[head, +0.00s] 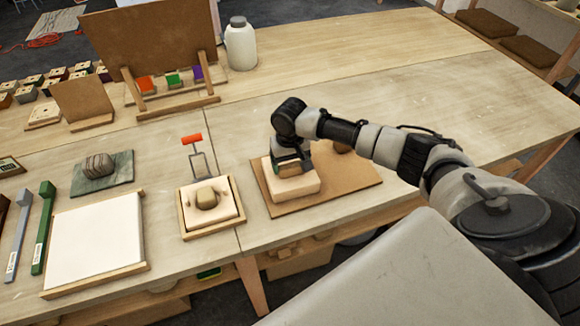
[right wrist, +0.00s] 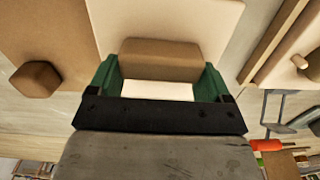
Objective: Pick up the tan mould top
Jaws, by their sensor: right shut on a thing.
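What looks like the tan mould top (head: 291,182) is a thick pale block on the brown board at the middle right. A brown block-shaped grip (right wrist: 160,60) stands on its pale face in the right wrist view. My right gripper (head: 291,160) comes down over the block. Its green fingers are on both sides of the brown grip and shut on it. The block looks to be resting on the board; any small gap under it cannot be seen. The fingers hide most of the grip in the head view. My left gripper is not in view.
The brown board (head: 350,180) also carries a small brown lump (head: 340,146) behind my wrist. A wooden-framed mould (head: 210,205) with a rounded knob stands to the left, with a red-handled tool (head: 194,145) behind it. A white tray (head: 95,240) lies further left. The table's right part is clear.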

